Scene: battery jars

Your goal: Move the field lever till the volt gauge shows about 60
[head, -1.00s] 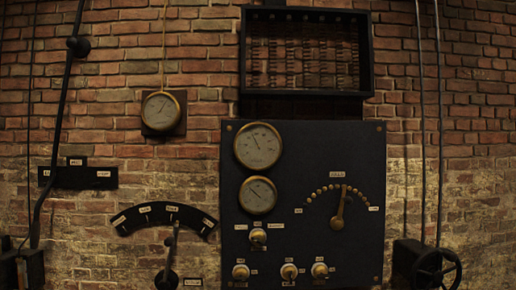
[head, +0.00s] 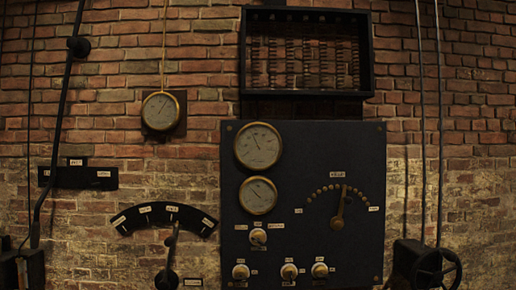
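A brass lever (head: 340,208) stands nearly upright, tilted slightly right, on the dark panel (head: 300,155). Its tip is by an arc of brass studs (head: 322,192) under a small label too blurred to read surely. I take it for the field lever. Two round brass-rimmed gauges sit at the panel's left: an upper one (head: 258,145) with its needle up and left, and a lower one (head: 258,195) with a slanting needle. Their lettering is too small to read, so I cannot tell which is the volt gauge or its value. Neither of my grippers is in view.
Several small knobs (head: 289,271) line the panel's bottom. Another gauge (head: 160,111) hangs on the brick wall at left. A black lever (head: 171,254) stands below a labelled arc plate (head: 165,215). A coil frame (head: 306,93) is above the panel. A handwheel (head: 437,270) is at lower right.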

